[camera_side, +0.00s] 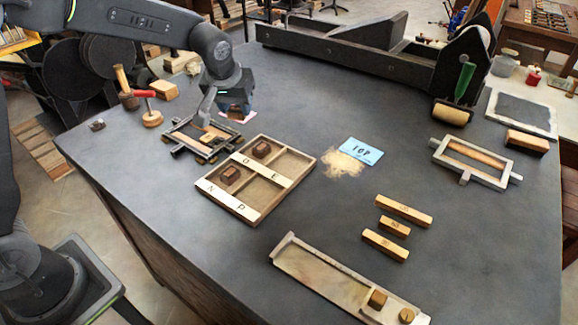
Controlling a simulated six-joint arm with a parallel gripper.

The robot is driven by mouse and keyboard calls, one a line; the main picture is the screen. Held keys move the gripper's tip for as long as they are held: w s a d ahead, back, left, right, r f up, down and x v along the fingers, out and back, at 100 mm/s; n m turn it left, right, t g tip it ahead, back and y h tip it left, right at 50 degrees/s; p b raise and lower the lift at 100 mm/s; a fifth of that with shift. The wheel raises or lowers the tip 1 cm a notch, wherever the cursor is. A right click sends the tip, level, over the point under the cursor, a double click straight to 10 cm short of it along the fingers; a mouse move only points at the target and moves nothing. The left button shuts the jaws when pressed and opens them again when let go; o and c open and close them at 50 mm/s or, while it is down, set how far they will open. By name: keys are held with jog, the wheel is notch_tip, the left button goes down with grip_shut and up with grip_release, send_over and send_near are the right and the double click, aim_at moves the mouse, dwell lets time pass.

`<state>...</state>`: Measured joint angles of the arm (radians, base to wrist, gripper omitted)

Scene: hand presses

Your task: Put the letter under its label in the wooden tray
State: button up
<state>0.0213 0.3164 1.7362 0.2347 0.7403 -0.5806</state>
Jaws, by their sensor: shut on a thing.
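The wooden tray (297,181) lies mid-table with several compartments and white label strips reading G, E, N and P. A dark letter block (262,149) sits in the compartment at G, another (229,175) in the one at N. The compartments at E and P look empty. My gripper (207,119) points down at the dark metal frame (178,143), left of and behind the tray. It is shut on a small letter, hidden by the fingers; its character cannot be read. I cannot tell whether the letter still touches the frame.
A blue card (361,151) lies right of the tray beside pale shavings (340,163). Several wooden bars (404,211) and a long shallow tray (322,281) lie in front. A mallet (126,88) and round-based handle stand at left, a press (380,65) behind.

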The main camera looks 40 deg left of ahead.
send_over(290, 164)
jog(key=s, duration=0.1)
jog(key=f, duration=0.7)
jog(key=shift+s+d, duration=0.2)
jog(key=shift+d, duration=0.05)
jog(key=shift+f, duration=1.95)
jog(key=shift+f, duration=0.15)
jog(key=o, duration=0.6)
jog(key=v, duration=1.2)
jog(key=shift+a+r, duration=0.1)
jog(key=shift+r, duration=0.1)
